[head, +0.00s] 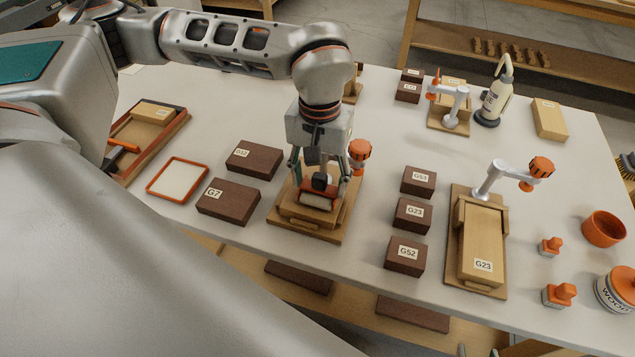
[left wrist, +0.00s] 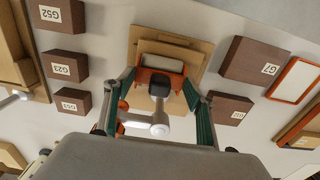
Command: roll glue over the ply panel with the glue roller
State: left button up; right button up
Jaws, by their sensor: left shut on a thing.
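My left gripper (head: 319,180) is shut on the glue roller (head: 318,201), which has an orange-red frame and a pale cylinder. The roller is over the light ply panel (head: 300,213), which lies in a wooden clamping fixture (head: 318,236) at the middle front of the table. In the left wrist view, the roller (left wrist: 160,65) sits ahead of the gripper (left wrist: 158,88), over the fixture (left wrist: 172,42). I cannot tell whether the roller touches the panel. The gripper and roller hide part of the panel. My right gripper is not in view.
An orange-knobbed clamp (head: 360,151) stands close behind the gripper. Dark blocks G7 (head: 228,201) and another (head: 254,161) are to the left, with an orange-rimmed tray (head: 178,180). Several dark blocks (head: 412,215) and a second fixture (head: 482,245) are to the right. A glue bottle (head: 494,98) stands behind.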

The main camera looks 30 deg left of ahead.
pick_arm(q)
jog(key=shift+w+a, duration=0.15)
jog(key=shift+w, duration=0.2)
pick_arm(e)
jog(key=shift+s+f, duration=0.25)
jog(key=shift+s, duration=0.2)
pick_arm(q)
jog(key=shift+s, duration=0.1)
jog(key=shift+s+d, duration=0.2)
jog(key=shift+s, duration=0.4)
jog(key=shift+s+d, duration=0.15)
jog(key=shift+s, duration=0.4)
pick_arm(e)
jog(key=shift+w+r, duration=0.55)
jog(key=shift+r, duration=0.05)
pick_arm(q)
jog(key=shift+w, duration=0.1)
pick_arm(e)
jog(key=shift+f, duration=0.1)
